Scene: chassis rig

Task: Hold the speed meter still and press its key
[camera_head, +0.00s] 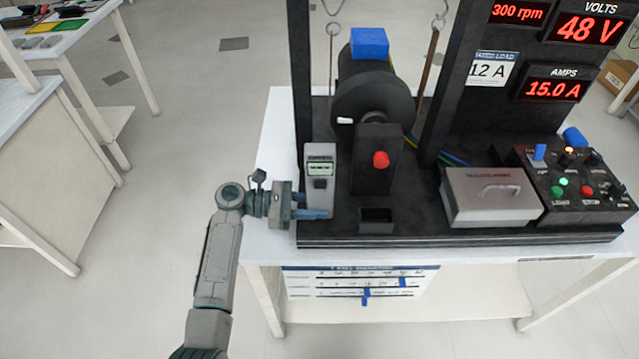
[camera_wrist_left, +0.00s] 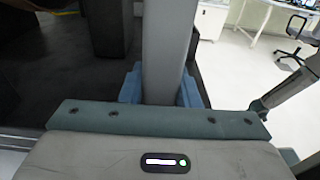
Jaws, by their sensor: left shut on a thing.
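The speed meter (camera_head: 320,172) is a grey upright device with a lit greenish display near its top and a dark key below it. It stands at the left front of the black rig base. My left gripper (camera_head: 314,206) comes in from the left and is shut on its lower part. In the left wrist view the meter's grey body (camera_wrist_left: 166,50) rises between the blue fingertips (camera_wrist_left: 160,88). The meter looks upright. I cannot tell whether its foot touches the base. My right gripper is not in view.
A black rig (camera_head: 375,100) with a wheel and a red knob (camera_head: 381,160) stands right of the meter. A grey lidded box (camera_head: 490,196) and a control panel (camera_head: 575,185) are at the right. A small black holder (camera_head: 376,221) sits in front. Open floor lies left.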

